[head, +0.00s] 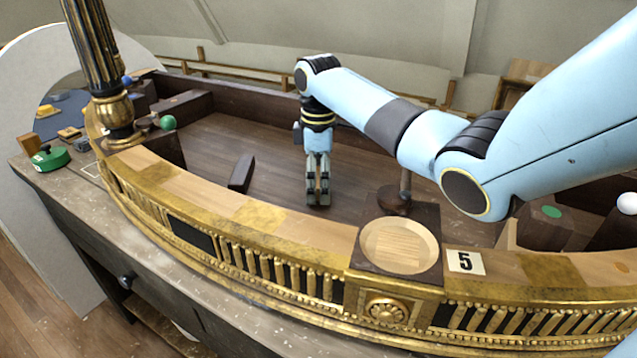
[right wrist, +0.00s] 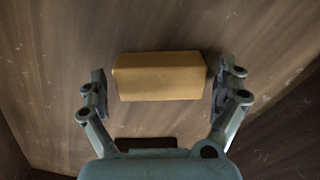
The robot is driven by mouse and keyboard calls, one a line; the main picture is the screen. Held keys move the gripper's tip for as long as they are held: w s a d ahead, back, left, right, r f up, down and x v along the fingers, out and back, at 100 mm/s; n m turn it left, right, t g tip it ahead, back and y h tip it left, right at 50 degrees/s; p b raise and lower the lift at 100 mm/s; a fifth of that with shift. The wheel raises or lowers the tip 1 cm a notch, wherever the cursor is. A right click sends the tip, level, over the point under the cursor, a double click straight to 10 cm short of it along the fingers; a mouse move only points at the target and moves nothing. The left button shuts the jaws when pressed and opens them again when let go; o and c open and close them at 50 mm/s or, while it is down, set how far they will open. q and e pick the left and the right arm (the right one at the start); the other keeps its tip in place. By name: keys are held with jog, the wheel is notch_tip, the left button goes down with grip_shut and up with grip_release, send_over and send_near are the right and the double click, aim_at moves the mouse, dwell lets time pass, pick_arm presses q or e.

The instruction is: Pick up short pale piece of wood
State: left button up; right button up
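The short pale piece of wood (right wrist: 160,76) lies on the dark wooden floor of the console in the right wrist view. It is a tan block with its long side running across the picture. My right gripper (right wrist: 163,88) is open, with one finger at each end of the block and a small gap at both ends. In the head view my right gripper (head: 318,196) points straight down, low over the dark floor inside the gilt rim. The pale piece cannot be made out there, as the gripper seems to hide it. My left gripper is not in view.
A dark block (head: 242,173) lies left of the gripper. A gilt column (head: 103,80) stands at left, near a green ball (head: 168,122).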

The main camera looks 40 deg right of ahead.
jog(key=c, duration=1)
